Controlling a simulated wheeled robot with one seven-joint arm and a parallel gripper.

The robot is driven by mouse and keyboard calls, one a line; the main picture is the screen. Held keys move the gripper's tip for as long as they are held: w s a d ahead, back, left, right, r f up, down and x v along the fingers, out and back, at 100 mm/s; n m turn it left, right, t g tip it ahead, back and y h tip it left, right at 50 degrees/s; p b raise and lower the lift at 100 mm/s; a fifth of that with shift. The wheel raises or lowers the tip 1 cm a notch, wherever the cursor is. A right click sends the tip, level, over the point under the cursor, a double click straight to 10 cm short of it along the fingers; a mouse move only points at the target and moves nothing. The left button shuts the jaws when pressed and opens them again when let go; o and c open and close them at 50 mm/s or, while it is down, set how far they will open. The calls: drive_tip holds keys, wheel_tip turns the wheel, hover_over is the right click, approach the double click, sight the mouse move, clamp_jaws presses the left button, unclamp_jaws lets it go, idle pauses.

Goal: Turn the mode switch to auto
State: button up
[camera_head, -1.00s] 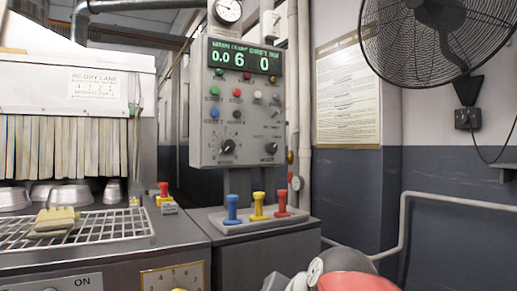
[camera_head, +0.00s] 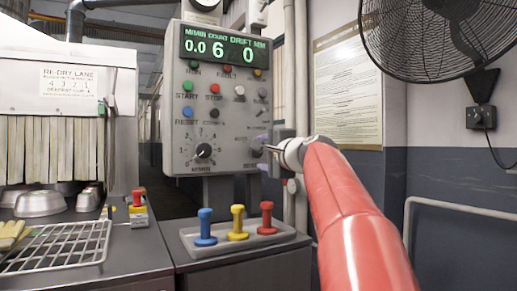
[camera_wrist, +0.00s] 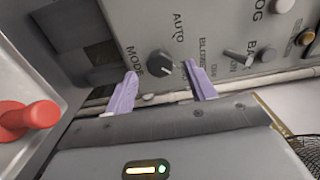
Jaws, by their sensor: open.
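The mode switch is a round dark knob (camera_wrist: 160,63) on the grey control panel (camera_head: 222,110), with the words MODE and AUTO printed by it in the wrist view. A small light pointer mark shows on the knob's edge; I cannot tell for sure which setting it points to. My gripper (camera_wrist: 162,86) is open, its two purple fingers spread one on each side of the knob in the picture. Whether they touch it I cannot tell. In the head view my gripper (camera_head: 266,149) is at the panel's lower right and mostly hides the knob.
Another dial (camera_head: 203,151) sits left on the panel, below several coloured buttons. Blue (camera_head: 206,228), yellow (camera_head: 238,222) and red (camera_head: 267,217) knobbed posts stand on the ledge below. A wire rack (camera_head: 58,248) is at left, a fan (camera_head: 445,35) at upper right.

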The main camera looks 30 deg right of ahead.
drive_tip(key=shift+w+a, duration=0.1)
drive_tip(key=shift+w, duration=1.05)
drive_tip(key=c, duration=1)
drive_tip(key=shift+o, duration=0.2)
